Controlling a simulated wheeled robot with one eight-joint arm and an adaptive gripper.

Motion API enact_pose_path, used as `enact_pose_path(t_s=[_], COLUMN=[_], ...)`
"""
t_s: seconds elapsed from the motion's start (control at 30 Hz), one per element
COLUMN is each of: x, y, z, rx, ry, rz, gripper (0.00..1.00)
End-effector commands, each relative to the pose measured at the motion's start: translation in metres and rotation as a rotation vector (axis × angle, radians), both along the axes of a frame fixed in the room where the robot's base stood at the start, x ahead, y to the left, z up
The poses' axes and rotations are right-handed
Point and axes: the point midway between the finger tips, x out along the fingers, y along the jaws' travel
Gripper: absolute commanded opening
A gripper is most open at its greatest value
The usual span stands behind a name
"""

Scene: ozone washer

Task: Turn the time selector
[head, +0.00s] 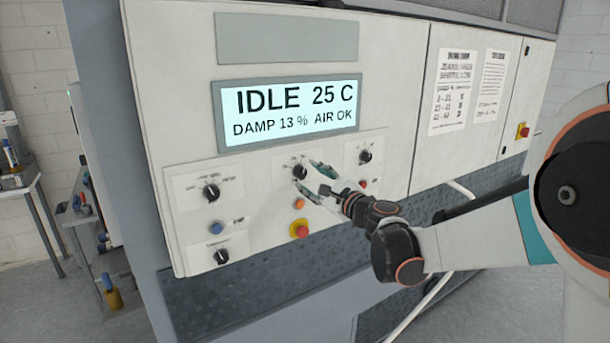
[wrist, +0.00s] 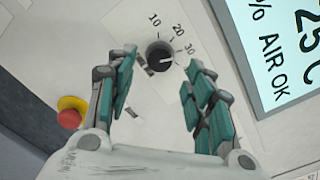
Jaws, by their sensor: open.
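The time selector is a round black knob (head: 300,171) in the middle of the white control panel, below the display. In the wrist view, the knob (wrist: 159,55) has the marks 10, 20 and 30 beside it, and its pale pointer line appears to point near 30. My gripper (head: 313,177) is open, with its fingertips close to the knob at its right side in the head view. In the wrist view, the green-padded fingers of my gripper (wrist: 160,65) lie on either side of the knob, with gaps. I cannot tell whether they reach around it.
The display (head: 290,110) reads IDLE 25 C, DAMP 13 %, AIR OK. Other knobs sit at left (head: 211,192), right (head: 365,156) and lower left (head: 221,257). A red button (head: 299,229) and an orange button (head: 298,204) lie just below the selector.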

Motion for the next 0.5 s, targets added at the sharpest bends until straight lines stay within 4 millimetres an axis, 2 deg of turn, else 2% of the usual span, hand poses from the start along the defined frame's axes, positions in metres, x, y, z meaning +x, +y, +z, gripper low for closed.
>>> enact_pose_path(t_s=[0.2,0.5], x=[0.026,0.037], y=[0.019,0.026], z=[0.000,0.000], rx=[-0.001,-0.001], ry=[-0.001,0.000], rz=[0.001,0.001], gripper=[0.48,0.48])
